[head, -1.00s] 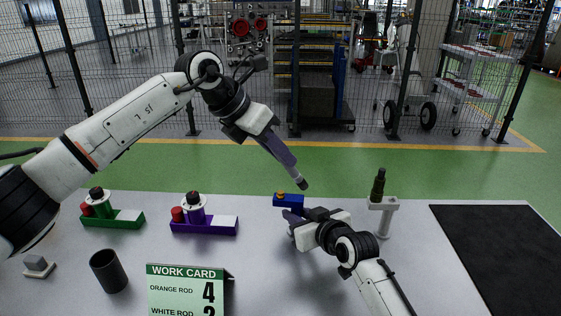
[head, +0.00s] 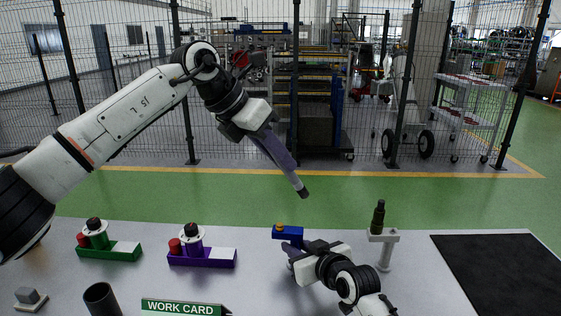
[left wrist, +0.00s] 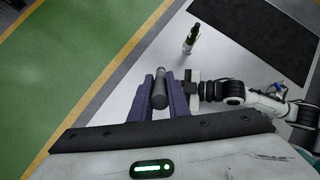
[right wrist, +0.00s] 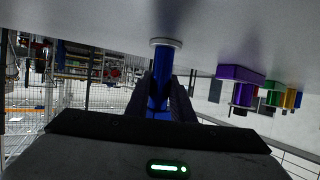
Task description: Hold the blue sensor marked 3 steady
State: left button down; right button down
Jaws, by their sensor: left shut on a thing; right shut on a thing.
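The blue sensor (head: 287,233) stands on the table at mid-picture in the head view, with a small gold top. In the right wrist view its blue post (right wrist: 160,88) rises from a round white foot. No number is legible on it. My right gripper (head: 291,252) is shut on the post. My left gripper (head: 293,180) is above and apart from the sensor, shut on a dark grey rod (left wrist: 159,90). The rod's dark tip points down and right in the head view.
A green fixture (head: 110,250) and a purple fixture (head: 203,257) stand left of the sensor. A dark bottle (head: 378,216) stands on a white stand (head: 386,255) to the right. A black cup (head: 102,299), work card (head: 182,307) and black mat (head: 500,270) are also on the table.

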jog(key=c, duration=1.5)
grip_release()
jog(key=shift+o, duration=0.2)
